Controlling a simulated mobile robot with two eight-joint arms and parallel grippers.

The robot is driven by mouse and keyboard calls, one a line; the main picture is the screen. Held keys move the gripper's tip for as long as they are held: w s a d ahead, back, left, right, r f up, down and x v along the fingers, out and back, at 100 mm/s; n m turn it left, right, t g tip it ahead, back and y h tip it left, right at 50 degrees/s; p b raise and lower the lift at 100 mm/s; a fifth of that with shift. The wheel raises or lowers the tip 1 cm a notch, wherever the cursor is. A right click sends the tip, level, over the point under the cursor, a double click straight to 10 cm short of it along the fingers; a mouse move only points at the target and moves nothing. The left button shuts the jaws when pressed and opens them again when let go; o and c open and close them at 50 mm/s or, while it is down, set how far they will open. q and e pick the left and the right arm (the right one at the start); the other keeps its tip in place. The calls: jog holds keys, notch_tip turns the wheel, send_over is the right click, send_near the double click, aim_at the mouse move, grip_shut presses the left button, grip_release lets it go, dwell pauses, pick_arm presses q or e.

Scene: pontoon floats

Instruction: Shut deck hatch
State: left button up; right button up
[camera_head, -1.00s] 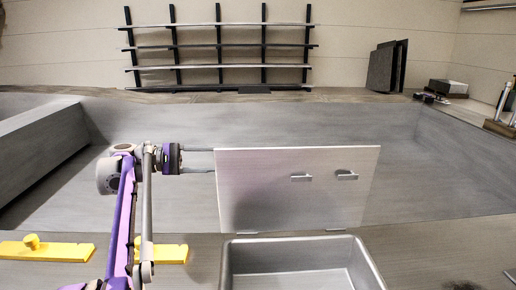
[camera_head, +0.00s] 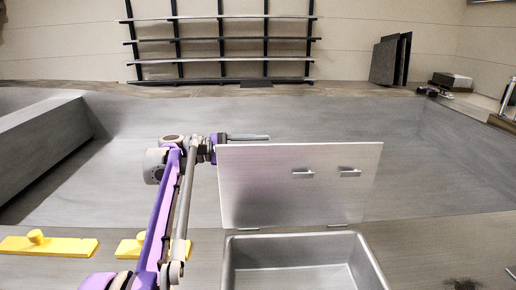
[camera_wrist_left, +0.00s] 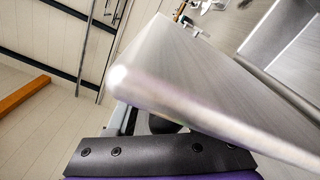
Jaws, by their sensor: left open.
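The deck hatch lid (camera_head: 290,205) stands raised, nearly upright, on hinges at the back edge of the open grey hatch well (camera_head: 238,238). Two small handles (camera_head: 303,173) show on its near face. The open well lies in front of it. My left gripper (camera_head: 250,137) is at the lid's upper left corner, with a finger pointing right behind and just above the top edge. The rest of the gripper is partly hidden by the lid. In the left wrist view the lid's corner and edge (camera_wrist_left: 180,95) loom close; contact cannot be told. My right gripper is not in view.
Yellow cleat-like bars (camera_head: 60,246) lie on the deck at left, one partly behind my left arm. A sunken grey floor (camera_head: 430,180) extends behind and right of the lid. A dark rack (camera_head: 220,45) and dark panels (camera_head: 390,60) stand at the back.

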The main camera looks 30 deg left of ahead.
pick_arm(q)
jog(key=shift+c, duration=0.3)
jog(key=c, duration=0.7)
jog(key=shift+w, duration=0.1)
grip_shut()
